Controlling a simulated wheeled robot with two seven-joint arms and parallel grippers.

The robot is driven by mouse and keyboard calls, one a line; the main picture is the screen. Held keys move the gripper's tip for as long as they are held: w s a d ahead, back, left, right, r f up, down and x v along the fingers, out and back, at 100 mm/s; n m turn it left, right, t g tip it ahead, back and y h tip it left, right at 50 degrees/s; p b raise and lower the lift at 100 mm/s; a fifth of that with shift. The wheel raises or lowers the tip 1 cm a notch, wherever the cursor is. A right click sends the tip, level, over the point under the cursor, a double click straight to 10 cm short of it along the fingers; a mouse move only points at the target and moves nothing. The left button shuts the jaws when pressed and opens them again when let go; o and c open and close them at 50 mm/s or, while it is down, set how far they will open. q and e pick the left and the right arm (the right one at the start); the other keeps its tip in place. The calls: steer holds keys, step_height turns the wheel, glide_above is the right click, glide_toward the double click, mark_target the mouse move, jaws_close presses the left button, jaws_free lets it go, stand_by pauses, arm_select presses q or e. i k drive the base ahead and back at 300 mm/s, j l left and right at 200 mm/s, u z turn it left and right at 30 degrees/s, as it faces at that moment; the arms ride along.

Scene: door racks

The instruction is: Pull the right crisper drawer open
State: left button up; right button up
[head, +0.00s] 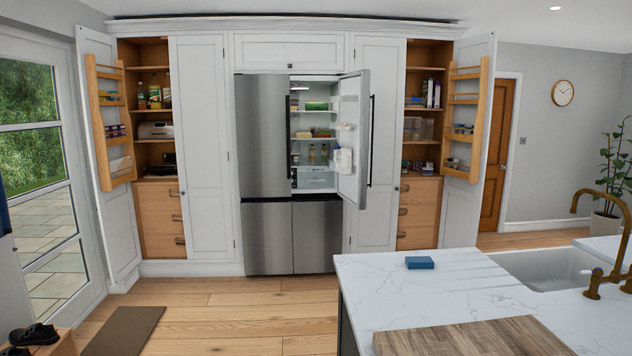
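The stainless steel fridge (264,130) stands in the middle of the white cabinet wall. Its upper right door (352,140) is swung open, and its upper left door is shut. A clear crisper drawer (316,182) shows at the bottom of the open right compartment, under shelves with food and bottles. It looks pushed in, but it is small in the picture and its handle is hard to make out. The left part of the interior is hidden behind the shut left door. Neither of my grippers is in view.
A marble island (440,285) with a blue sponge (420,262), wooden board (470,337) and sink (545,268) fills the front right. A brown mat (123,330) lies front left. Open pantry doors with wooden racks flank the fridge. Wooden floor before the fridge is clear.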

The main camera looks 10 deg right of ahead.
mark_target(303, 180)
steer(key=i+j, duration=0.15)
steer(key=j, duration=0.15)
steer(key=i+j, duration=0.2)
steer(key=j, duration=0.15)
steer(key=i+j, duration=0.15)
steer(key=j, duration=0.15)
steer(key=i+j, duration=0.1)
steer(key=i, duration=0.45)
steer(key=i+j, duration=0.1)
steer(key=i, duration=0.4)
steer(key=i+j+z, duration=0.1)
steer(key=i, duration=2.1)
steer(key=i+z, duration=0.2)
steer(key=i, duration=0.35)
steer(key=i+j+z, duration=0.2)
steer(key=i, duration=0.35)
steer(key=i+z, duration=0.2)
steer(key=i, duration=0.3)
steer(key=i+l+z, duration=0.1)
steer(key=i, duration=0.3)
steer(key=i+l+z, duration=0.1)
steer(key=i+l, duration=0.15)
steer(key=i, duration=0.15)
steer(key=i+l+z, duration=0.1)
steer(key=i, duration=0.3)
